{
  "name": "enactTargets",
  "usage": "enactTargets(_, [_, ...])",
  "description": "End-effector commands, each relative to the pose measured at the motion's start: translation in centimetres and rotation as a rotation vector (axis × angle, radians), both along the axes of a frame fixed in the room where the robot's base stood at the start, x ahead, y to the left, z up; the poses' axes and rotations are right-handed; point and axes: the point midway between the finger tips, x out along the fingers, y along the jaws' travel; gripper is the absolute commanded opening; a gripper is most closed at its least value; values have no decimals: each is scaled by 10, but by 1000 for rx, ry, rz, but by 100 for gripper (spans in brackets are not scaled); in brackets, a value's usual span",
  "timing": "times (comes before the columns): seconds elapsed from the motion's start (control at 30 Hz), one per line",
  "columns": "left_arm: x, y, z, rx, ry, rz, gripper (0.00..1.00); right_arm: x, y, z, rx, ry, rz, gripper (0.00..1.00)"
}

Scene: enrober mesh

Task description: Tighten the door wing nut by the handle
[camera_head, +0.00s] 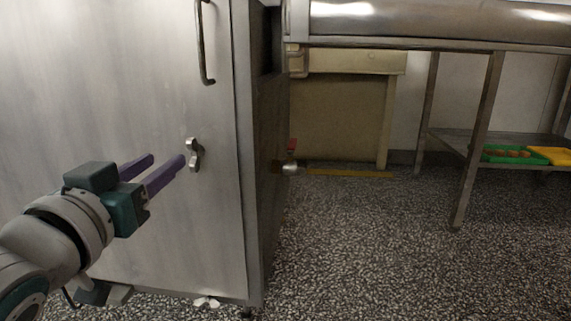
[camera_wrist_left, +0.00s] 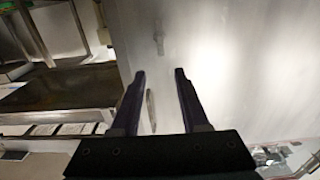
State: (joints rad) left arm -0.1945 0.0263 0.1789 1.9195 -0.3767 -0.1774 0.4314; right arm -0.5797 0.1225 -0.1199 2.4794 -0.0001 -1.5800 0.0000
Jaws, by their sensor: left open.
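The metal door wing nut (camera_head: 194,155) sits on the steel cabinet door (camera_head: 130,70), below the vertical bar handle (camera_head: 203,45). My left gripper (camera_head: 166,160) is open, its two purple fingers pointing at the door, just left of the wing nut in the head view. I see nothing held between them. In the left wrist view, my left gripper (camera_wrist_left: 160,74) shows both fingers apart. A small blurred fitting (camera_wrist_left: 158,40), apparently the wing nut, lies beyond the fingertips. A thin grey shape (camera_wrist_left: 150,108) between the fingers may be the handle. My right gripper is not in view.
A small white object (camera_head: 207,302) lies by the cabinet's base. Speckled floor is clear at right.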

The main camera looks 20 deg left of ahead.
Motion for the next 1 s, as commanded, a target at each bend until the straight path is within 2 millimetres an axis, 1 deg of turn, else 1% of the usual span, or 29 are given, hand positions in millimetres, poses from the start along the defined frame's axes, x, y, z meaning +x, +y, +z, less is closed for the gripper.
enactTargets(0.17, [21, 5, -1, 3, -5, -1, 45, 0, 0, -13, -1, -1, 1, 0])
enactTargets(0.4, [64, 15, -3, 3, -3, -1, 45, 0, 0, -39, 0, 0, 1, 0])
enactTargets(0.6, [87, 21, -1, 0, -2, -1, 45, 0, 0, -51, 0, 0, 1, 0])
enactTargets(0.73, [94, 23, 0, 1, 0, -1, 45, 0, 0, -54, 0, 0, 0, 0])
enactTargets(1.0, [95, 23, 1, 0, 1, 0, 45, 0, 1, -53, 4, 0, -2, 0])
